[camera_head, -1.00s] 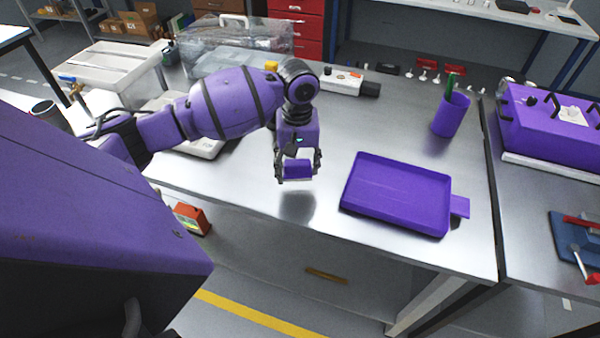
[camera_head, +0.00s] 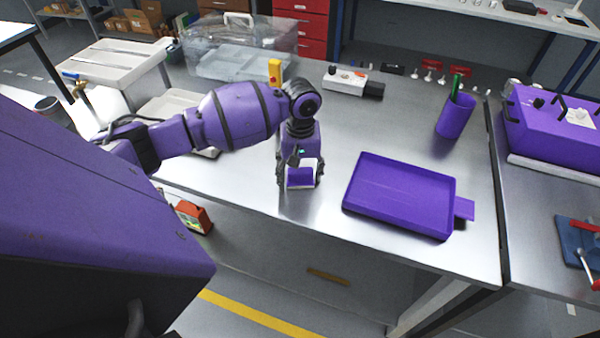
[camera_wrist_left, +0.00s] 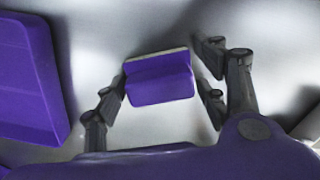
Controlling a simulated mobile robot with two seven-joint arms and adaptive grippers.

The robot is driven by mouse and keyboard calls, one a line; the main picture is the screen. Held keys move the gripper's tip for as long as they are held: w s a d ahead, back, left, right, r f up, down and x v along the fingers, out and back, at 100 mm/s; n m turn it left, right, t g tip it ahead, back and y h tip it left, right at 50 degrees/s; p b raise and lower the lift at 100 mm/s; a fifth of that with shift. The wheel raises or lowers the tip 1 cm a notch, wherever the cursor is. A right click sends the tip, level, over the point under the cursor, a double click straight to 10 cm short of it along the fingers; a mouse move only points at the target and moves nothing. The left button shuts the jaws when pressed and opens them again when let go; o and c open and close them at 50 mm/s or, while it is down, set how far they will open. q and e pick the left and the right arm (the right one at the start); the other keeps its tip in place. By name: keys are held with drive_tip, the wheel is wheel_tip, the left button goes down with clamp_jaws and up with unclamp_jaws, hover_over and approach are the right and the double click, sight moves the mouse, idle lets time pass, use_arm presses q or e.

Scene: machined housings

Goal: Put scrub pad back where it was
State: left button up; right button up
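The scrub pad (camera_head: 300,178), a small purple block, sits between the fingers of my left gripper (camera_head: 301,184) over the front middle of the steel table. In the left wrist view the pad (camera_wrist_left: 160,88) shows purple faces and a thin pale edge at its far side. A purple tray (camera_head: 400,194) lies empty to the right, apart from the pad. My right gripper is out of view.
A purple cup (camera_head: 455,117) with a green item stands at the back right. A white device (camera_head: 345,82), a yellow item (camera_head: 275,71) and a clear case (camera_head: 240,50) line the back. The table (camera_head: 370,125) is clear between gripper and cup.

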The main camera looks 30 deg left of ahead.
sight(300, 170)
use_arm(q)
drive_tip(key=shift+o, duration=0.7)
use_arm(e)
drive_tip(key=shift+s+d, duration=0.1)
use_arm(q)
drive_tip(key=shift+r, duration=0.1)
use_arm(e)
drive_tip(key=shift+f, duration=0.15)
use_arm(q)
wheel_tip(300, 170, up, 12)
drive_tip(key=p, duration=0.1)
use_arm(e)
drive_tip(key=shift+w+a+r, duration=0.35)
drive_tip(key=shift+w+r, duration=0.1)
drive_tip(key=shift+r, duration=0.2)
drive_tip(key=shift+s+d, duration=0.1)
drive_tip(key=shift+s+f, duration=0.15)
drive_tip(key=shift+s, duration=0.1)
